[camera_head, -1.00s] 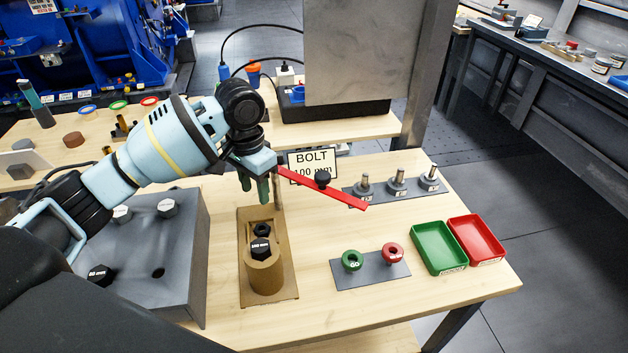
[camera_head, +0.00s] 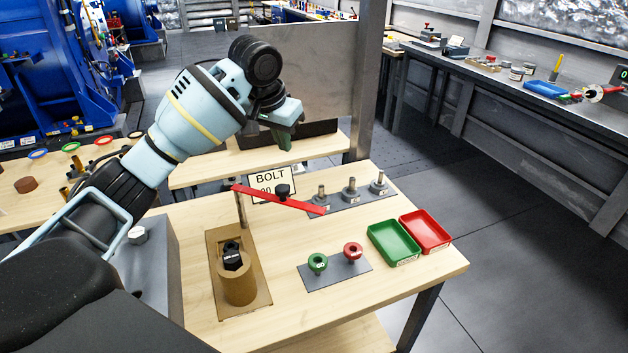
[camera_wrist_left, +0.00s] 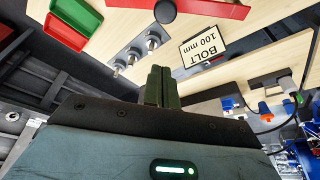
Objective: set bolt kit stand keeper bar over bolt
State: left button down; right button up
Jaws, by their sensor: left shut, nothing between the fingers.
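The red keeper bar (camera_head: 302,205) with a black knob (camera_head: 283,191) sits on a thin post at the back of the brown bolt kit stand (camera_head: 262,293). It points right, out over the table and away from the stand's cup. The black-headed bolt (camera_head: 231,258) sits upright in the stand, with nothing over it. My left gripper (camera_head: 283,142) is shut and empty, above and behind the bar and apart from it. The left wrist view shows its closed fingers (camera_wrist_left: 158,86), with part of the red bar (camera_wrist_left: 218,9) at the top edge. My right gripper is not in view.
A BOLT sign (camera_head: 271,178) stands behind the bar, partly covered by it. Several metal posts stand on a grey plate (camera_head: 338,206). A green ring (camera_head: 318,263), a red ring (camera_head: 352,251), a green tray (camera_head: 393,243) and a red tray (camera_head: 425,231) lie to the right.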

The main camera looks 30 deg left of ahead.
aim_at(276, 193)
pick_arm(q)
jog(key=shift+w+d+r, duration=0.35)
jog(key=shift+r, duration=0.05)
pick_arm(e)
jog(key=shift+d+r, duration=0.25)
pick_arm(q)
notch_tip(276, 193, down, 10)
jog(key=shift+s, duration=0.3)
dwell(0.4)
